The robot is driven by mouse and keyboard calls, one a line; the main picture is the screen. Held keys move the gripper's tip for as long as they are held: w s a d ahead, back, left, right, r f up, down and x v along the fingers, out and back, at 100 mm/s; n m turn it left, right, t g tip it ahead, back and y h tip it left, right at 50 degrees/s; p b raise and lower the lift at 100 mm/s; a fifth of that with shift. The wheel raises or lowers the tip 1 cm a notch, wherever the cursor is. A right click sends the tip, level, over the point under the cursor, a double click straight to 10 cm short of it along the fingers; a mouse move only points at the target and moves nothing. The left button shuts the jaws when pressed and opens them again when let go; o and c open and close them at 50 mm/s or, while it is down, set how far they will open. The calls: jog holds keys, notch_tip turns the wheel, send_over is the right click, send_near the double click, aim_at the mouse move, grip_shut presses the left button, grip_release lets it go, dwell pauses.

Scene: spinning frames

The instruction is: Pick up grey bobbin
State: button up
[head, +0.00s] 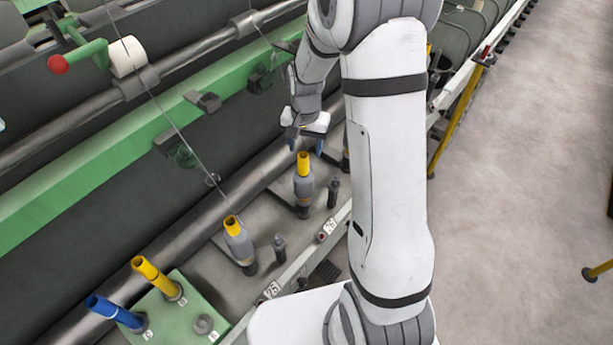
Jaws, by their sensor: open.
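A grey bobbin (304,187) with a yellow tube top stands upright on the machine's spindle rail, in the middle of the head view. A second grey bobbin (239,243) with a yellow top stands lower left of it, tilted slightly. My gripper (306,146) is open, with blue-tipped fingers pointing down. It appears just above the yellow top of the first bobbin, with one fingertip on each side in the picture. I cannot tell the exact gap between them.
Short dark pegs (333,192) (280,246) stand beside the bobbins. A green board (185,325) at the lower left holds a yellow tube (155,277) and a blue tube (113,311). A thin thread runs down toward the second bobbin. Open floor (530,170) lies right.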

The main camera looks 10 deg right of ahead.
aim_at(303, 155)
jog(key=f, duration=0.1)
jog(key=f+p, duration=0.1)
jog(key=f, duration=0.2)
jog(key=shift+s+a+f, duration=0.25)
jog(key=shift+a, duration=0.1)
jog(key=shift+f+p, duration=0.3)
jog(key=shift+f, duration=0.35)
jog(key=shift+c, duration=0.2)
grip_shut()
